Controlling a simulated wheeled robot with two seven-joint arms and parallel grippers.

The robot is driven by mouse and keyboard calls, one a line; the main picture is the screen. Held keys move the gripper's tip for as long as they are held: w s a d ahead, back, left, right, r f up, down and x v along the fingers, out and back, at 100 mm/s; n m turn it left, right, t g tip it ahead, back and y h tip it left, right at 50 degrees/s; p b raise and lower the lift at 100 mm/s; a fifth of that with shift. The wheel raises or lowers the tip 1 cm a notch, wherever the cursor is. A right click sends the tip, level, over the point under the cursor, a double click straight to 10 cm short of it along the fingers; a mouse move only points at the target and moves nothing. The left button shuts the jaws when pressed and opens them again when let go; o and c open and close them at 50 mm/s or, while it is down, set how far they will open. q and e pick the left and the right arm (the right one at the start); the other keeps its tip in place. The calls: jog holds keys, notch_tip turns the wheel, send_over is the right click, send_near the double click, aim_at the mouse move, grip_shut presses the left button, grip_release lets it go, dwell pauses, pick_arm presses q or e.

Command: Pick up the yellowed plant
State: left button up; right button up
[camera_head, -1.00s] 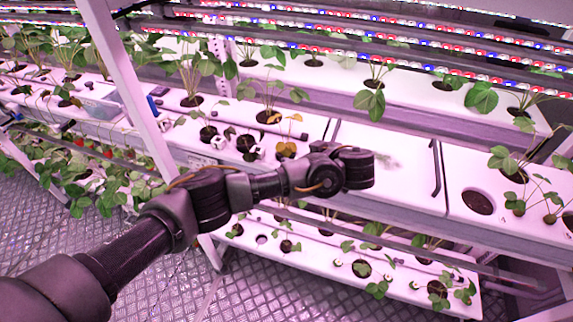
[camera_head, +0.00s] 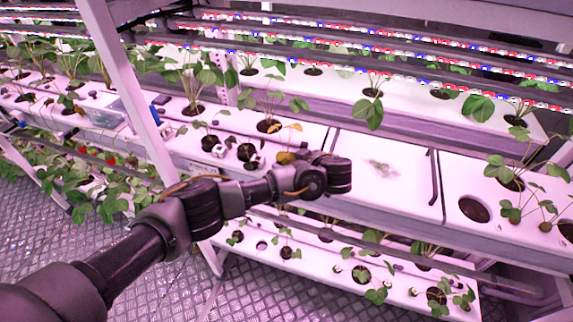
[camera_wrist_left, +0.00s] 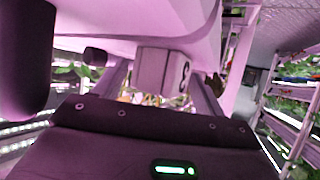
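The yellowed plant (camera_head: 286,157) stands in the front row of the white upper rack tray (camera_head: 303,132). Its few leaves are yellow-orange, and my left wrist is close to its right, overlapping its lower right in the head view. My left gripper (camera_wrist_left: 160,87) shows in the left wrist view with its two fingers apart. Yellow and green leaves (camera_wrist_left: 140,98) show between and beyond the fingers, small and partly hidden by the gripper body. In the head view the fingers are hidden behind the wrist. My right gripper is not in view.
White cubes (camera_head: 257,160) stand beside the neighbouring plants; a pale block (camera_wrist_left: 163,70) shows close ahead in the left wrist view. A flat white panel (camera_head: 385,165) lies right of the plant. Below is a lower tray (camera_head: 330,262) of small plants. Light strips (camera_head: 380,62) run above.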

pick_arm(q)
jog(key=c, duration=0.9)
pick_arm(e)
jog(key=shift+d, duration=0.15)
pick_arm(q)
jog(key=shift+r, duration=0.2)
